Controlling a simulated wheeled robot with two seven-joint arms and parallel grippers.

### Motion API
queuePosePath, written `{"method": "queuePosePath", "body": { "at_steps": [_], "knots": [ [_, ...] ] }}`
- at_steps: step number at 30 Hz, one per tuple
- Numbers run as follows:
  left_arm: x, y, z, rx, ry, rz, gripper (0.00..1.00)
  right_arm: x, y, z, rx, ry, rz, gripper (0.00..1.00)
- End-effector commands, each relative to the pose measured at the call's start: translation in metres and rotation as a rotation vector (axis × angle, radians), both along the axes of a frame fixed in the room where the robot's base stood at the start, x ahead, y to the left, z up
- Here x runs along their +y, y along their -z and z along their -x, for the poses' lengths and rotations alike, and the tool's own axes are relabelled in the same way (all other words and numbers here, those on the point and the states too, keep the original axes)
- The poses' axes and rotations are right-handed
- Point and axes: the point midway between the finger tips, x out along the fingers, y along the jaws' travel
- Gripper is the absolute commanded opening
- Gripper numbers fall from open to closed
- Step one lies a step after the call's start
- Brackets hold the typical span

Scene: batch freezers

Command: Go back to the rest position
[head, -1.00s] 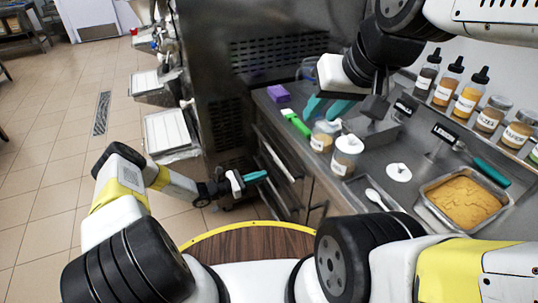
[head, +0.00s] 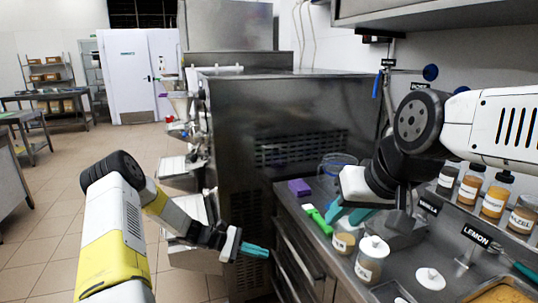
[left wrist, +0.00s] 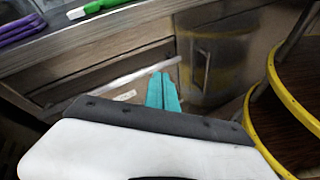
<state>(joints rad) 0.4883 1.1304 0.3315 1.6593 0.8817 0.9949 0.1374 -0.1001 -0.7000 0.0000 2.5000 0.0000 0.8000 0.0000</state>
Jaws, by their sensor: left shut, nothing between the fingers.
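My left gripper (head: 254,250) has teal fingers and is in front of the steel counter's drawers, below the worktop, touching nothing that I can see. In the left wrist view its two fingers (left wrist: 162,92) lie side by side, shut, with nothing between them. My right gripper (head: 350,217) is over the worktop at the right, its teal fingers spread apart near the jars. I see nothing between them.
A purple block (head: 299,188) and a green-handled tool (head: 318,219) lie near the counter's left edge. A large steel machine (head: 270,120) stands behind.

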Motion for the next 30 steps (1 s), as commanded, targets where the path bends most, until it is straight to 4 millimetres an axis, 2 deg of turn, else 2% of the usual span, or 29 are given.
{"method": "queuePosePath", "body": {
  "at_steps": [1,3,11,15,24,30],
  "knots": [
    [0.003,-0.024,0.004,-0.055,0.051,-0.06,0.0,0.0,0.0,0.0,0.0,0.0,0.0,0.34],
    [0.006,-0.049,0.013,-0.123,0.117,-0.134,0.0,0.0,0.0,0.0,0.0,0.0,0.0,0.34],
    [0.025,-0.14,0.053,-0.371,0.327,-0.407,0.0,0.0,0.0,0.0,0.0,0.0,0.0,0.34],
    [0.036,-0.187,0.08,-0.506,0.42,-0.546,0.0,0.0,0.0,0.0,0.0,0.0,0.0,0.34],
    [0.063,-0.272,0.15,-0.797,0.567,-0.823,0.0,0.0,0.0,0.0,0.0,0.0,0.0,0.34],
    [0.084,-0.312,0.202,-0.992,0.627,-0.989,0.0,0.0,0.0,0.0,0.0,0.0,0.0,0.34]
  ]
}}
